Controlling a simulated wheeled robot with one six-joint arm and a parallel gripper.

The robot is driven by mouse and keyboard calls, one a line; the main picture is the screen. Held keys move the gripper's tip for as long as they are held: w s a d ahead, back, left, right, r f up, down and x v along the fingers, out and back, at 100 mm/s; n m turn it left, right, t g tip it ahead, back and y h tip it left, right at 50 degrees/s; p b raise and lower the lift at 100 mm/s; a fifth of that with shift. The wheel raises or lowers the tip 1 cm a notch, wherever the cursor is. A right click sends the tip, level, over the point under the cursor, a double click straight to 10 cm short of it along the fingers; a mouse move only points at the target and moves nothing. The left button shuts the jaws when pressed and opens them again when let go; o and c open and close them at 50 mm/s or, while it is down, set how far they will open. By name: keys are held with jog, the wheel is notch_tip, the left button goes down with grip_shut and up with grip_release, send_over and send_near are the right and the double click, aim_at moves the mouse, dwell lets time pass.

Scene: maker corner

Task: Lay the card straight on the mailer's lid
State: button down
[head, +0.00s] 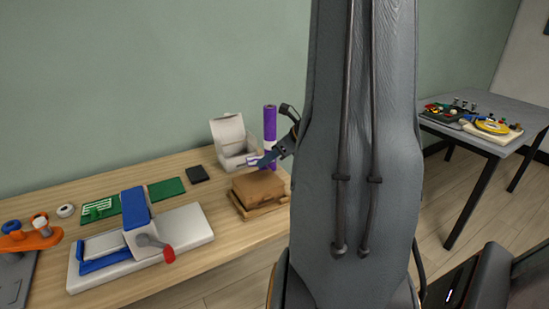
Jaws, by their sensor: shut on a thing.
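The mailer (259,187), a brown cardboard box, lies on the wooden bench in the head view, left of my arm. It sits on a lighter, tan base, and its top is flat. My gripper (262,160) is just above the mailer's far edge, pointing left and down. It is shut on a small pale thing at its tips, which seems to be the card (253,161). The card shows only as a small sliver, so its angle to the lid cannot be told. I cannot tell whether it touches the mailer.
A purple cylinder (270,125) stands right behind my gripper. An open white box (232,143) is behind the mailer to the left. A white and blue lever device (139,245) fills the bench front. Green boards (166,189) and a black square (198,174) lie farther left.

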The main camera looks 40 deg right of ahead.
jog(key=s+a+n+p, duration=0.1)
jog(key=p, duration=0.2)
jog(key=s+a+r+n+y+p, duration=0.1)
jog(key=s+p, duration=0.1)
jog(key=p, duration=0.2)
jog(key=shift+r+g, duration=0.2)
jog(key=shift+g, duration=0.1)
jog(key=s+a+n+y+p, duration=0.1)
jog(key=p, duration=0.2)
jog(key=shift+s+a+f, duration=0.1)
jog(key=shift+s+a, duration=0.15)
jog(key=shift+s, duration=0.05)
jog(key=shift+f+b, duration=1.1)
jog(key=shift+f, duration=0.75)
jog(key=shift+f+b, duration=0.5)
jog(key=c, duration=1.6)
grip_release()
jog(key=shift+b+v, duration=0.6)
jog(key=shift+v, duration=3.35)
jog(key=shift+w, duration=0.1)
